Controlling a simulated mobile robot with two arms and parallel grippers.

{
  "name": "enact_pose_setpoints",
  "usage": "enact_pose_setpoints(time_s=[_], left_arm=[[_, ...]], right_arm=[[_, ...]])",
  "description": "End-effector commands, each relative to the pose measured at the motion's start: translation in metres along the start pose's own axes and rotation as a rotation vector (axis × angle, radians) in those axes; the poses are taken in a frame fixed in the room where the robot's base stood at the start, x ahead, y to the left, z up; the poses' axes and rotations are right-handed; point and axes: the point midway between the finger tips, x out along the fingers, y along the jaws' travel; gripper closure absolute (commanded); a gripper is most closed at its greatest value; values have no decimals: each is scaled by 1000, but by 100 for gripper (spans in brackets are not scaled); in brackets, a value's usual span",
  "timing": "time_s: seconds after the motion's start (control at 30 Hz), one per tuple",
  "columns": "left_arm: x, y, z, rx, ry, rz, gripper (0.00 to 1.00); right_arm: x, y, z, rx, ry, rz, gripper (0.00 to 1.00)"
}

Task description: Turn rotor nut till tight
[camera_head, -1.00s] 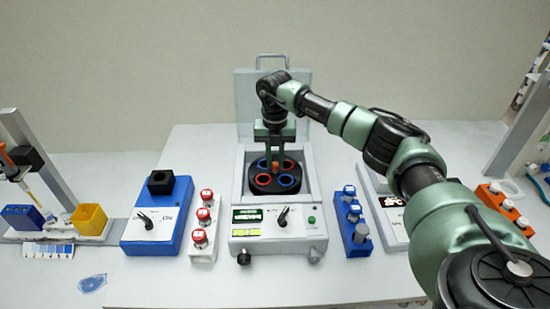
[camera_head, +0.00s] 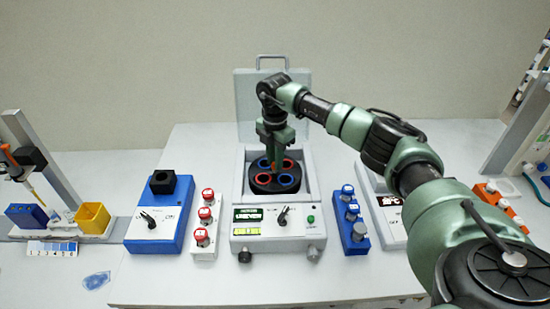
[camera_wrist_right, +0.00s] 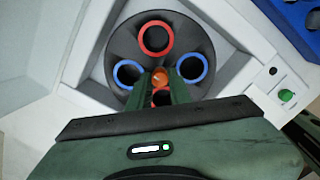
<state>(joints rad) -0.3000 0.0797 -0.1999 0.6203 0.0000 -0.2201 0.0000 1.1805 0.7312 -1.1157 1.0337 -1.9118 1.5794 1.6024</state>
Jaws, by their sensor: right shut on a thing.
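The rotor nut is a small orange knob at the centre of the black rotor; it shows in the right wrist view (camera_wrist_right: 160,77) between my fingertips. The rotor (camera_head: 275,185) has red-rimmed and blue-rimmed holes and sits in the open centrifuge (camera_head: 275,230). My right gripper (camera_head: 275,165) reaches down from above over the rotor's middle and is shut on the rotor nut. In the head view the gripper hides most of the nut. My left gripper is not in view.
The centrifuge lid (camera_head: 247,105) stands open behind. A white rack with red-capped tubes (camera_head: 206,220) and a blue mixer (camera_head: 160,215) stand left. A blue rack (camera_head: 350,222) stands close on the right. The front of the table is clear.

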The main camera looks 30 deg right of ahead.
Motion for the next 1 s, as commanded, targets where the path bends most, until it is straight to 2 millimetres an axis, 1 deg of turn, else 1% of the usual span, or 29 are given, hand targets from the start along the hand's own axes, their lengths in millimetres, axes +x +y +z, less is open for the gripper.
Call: enact_pose_setpoints(time_s=[0.2, 0.63, 0.67, 0.7, 0.73, 1.0], left_arm=[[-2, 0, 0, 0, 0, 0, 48], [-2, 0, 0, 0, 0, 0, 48], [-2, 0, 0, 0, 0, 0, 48], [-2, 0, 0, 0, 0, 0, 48], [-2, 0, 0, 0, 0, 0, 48], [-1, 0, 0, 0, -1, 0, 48]], right_arm=[[-1, 0, 1, 43, -1, 2, 100], [-1, 1, 1, 48, -2, 2, 100], [-1, 1, 1, 48, -1, 3, 72], [-1, 1, 0, 48, -1, 2, 61], [-1, 1, 0, 48, -1, 2, 59], [0, 0, 0, 47, -1, 1, 59]])
